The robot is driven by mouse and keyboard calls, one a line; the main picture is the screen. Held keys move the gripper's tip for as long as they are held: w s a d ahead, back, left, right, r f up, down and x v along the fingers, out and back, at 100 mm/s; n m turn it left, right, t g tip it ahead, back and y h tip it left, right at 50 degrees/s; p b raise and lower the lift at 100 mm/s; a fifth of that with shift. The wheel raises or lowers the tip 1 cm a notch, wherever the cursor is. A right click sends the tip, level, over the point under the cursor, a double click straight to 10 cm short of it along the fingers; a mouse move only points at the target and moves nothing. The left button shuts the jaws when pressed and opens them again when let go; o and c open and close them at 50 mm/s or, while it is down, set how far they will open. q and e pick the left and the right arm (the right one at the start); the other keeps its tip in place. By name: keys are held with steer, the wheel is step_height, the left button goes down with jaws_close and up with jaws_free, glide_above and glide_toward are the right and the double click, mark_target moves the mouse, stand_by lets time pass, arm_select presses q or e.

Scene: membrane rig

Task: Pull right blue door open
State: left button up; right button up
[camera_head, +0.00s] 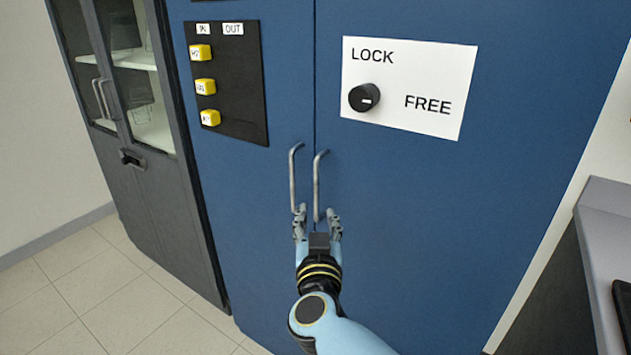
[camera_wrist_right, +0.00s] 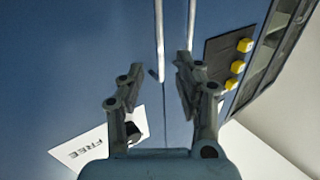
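The right blue door (camera_head: 400,230) is shut flush beside the left blue door (camera_head: 240,185). Its vertical metal handle (camera_head: 317,187) stands just right of the seam. The left door's handle (camera_head: 292,180) stands close beside it. My right gripper (camera_head: 317,216) is open and empty at the lower ends of the handles. In the right wrist view, the right door's handle (camera_wrist_right: 159,40) lines up with the gap between my fingers (camera_wrist_right: 155,85), and the left handle (camera_wrist_right: 191,25) lines up near the other finger. Contact cannot be told. My left gripper is not in view.
A white panel (camera_head: 430,65) reading LOCK and FREE carries a black knob (camera_head: 364,98), its white mark toward FREE. A black board (camera_head: 240,95) with yellow tags hangs on the left door. A grey glass-front cabinet (camera_head: 150,190) stands left; a grey counter (camera_head: 607,230) stands right.

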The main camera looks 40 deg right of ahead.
mark_target(316, 194)
steer(key=b+x, duration=0.1)
steer(key=x, duration=0.2)
steer(key=b+x, duration=0.1)
steer(key=x, duration=0.2)
steer(key=b+x, duration=0.1)
steer(key=x, duration=0.2)
steer(key=shift+f+b, duration=0.3)
steer(key=shift+w+d+r, duration=0.1)
steer(key=shift+w+d, duration=0.25)
steer(key=shift+w, duration=0.15)
jaws_close()
